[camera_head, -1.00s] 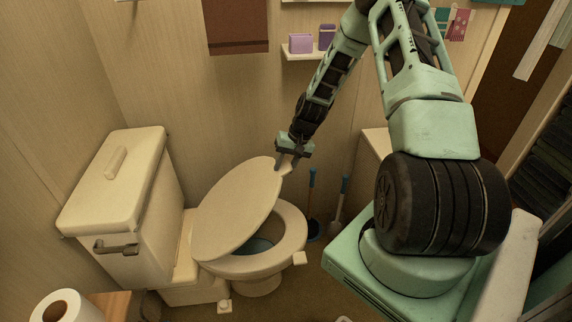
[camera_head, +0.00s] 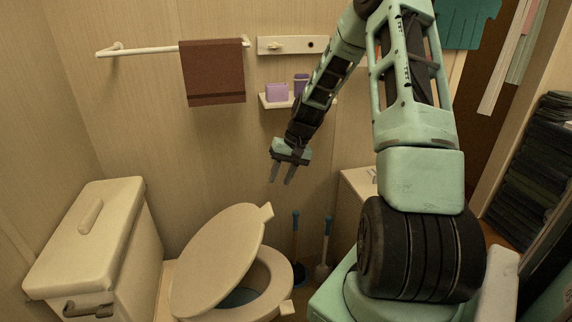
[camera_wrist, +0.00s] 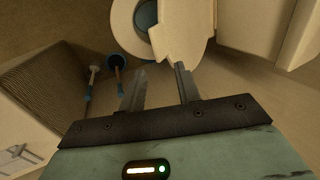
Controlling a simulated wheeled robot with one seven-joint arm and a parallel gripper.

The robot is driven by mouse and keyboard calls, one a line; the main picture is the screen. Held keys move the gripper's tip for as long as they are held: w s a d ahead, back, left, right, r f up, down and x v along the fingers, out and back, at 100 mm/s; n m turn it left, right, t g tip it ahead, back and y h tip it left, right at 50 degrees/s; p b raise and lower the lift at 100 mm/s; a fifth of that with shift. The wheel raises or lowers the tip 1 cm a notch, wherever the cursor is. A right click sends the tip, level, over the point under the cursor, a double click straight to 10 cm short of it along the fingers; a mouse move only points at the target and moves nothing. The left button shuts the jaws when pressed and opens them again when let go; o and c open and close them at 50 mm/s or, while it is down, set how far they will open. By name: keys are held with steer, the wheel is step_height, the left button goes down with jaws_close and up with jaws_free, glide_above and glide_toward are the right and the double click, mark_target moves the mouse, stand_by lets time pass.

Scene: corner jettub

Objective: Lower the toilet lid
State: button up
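The toilet lid (camera_head: 218,258) is cream and oval. It stands tilted, partly raised above the seat and bowl (camera_head: 262,285). In the wrist view the lid (camera_wrist: 186,25) is at the top, overlapping part of the round seat (camera_wrist: 128,30). My gripper (camera_head: 281,181) hangs in the air above and to the right of the lid's upper edge, fingers pointing down. It is apart from the lid in the head view. In the wrist view its two fingers (camera_wrist: 160,80) are spread with nothing between them.
The toilet tank (camera_head: 95,245) stands at left. A plunger (camera_head: 297,250) and a brush (camera_head: 324,250) stand right of the bowl, beside a cream cabinet (camera_head: 358,185). A small shelf (camera_head: 275,102) and a towel (camera_head: 213,75) are on the wall behind.

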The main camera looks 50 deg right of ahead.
steer(key=shift+v, duration=2)
